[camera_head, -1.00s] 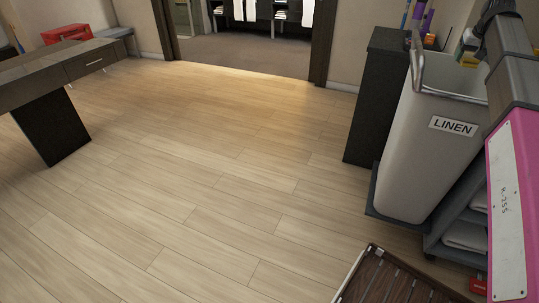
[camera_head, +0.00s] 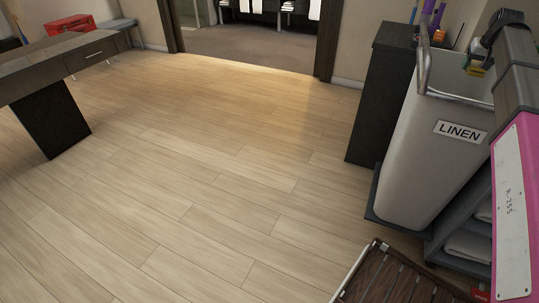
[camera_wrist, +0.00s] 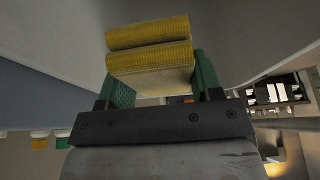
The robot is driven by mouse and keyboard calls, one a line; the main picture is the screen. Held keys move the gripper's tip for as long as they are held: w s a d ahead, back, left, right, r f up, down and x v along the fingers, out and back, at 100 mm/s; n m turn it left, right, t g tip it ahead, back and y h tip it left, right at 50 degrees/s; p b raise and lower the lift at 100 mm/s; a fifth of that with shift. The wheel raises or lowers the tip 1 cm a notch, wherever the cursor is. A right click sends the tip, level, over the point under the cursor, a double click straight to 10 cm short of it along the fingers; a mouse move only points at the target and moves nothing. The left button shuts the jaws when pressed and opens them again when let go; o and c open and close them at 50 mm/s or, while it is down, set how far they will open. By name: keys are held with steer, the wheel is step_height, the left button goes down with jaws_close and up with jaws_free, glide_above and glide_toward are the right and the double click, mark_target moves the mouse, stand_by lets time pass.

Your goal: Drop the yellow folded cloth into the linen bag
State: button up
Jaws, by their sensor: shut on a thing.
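The linen bag (camera_head: 428,160) is a tall pale grey bin with a LINEN label, at the right of the head view. Its mouth is open at the top. My gripper (camera_head: 476,66) is at the bag's mouth, pointing down and partly hidden by my arm. The yellow folded cloth (camera_wrist: 150,62) is a ribbed, layered block between the green fingers of my gripper (camera_wrist: 160,82) in the wrist view, and they are shut on it. Only a small bit of yellow shows in the head view. Smooth grey surfaces, apparently the bag's walls, surround the cloth in the wrist view.
A dark cabinet (camera_head: 384,95) stands behind the bag. Cart shelves with folded white linen (camera_head: 468,246) are beside it at the right. A slatted brown wooden piece (camera_head: 395,278) is at the bottom. The wooden floor (camera_head: 210,190) is clear. A dark table (camera_head: 50,68) stands at the left.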

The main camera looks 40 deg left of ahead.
steer(key=shift+f, duration=0.55)
steer(key=o, duration=0.9)
steer(key=shift+r, duration=0.15)
steer(key=v, duration=1)
steer(key=shift+s+r, duration=0.1)
steer(key=shift+r, duration=0.2)
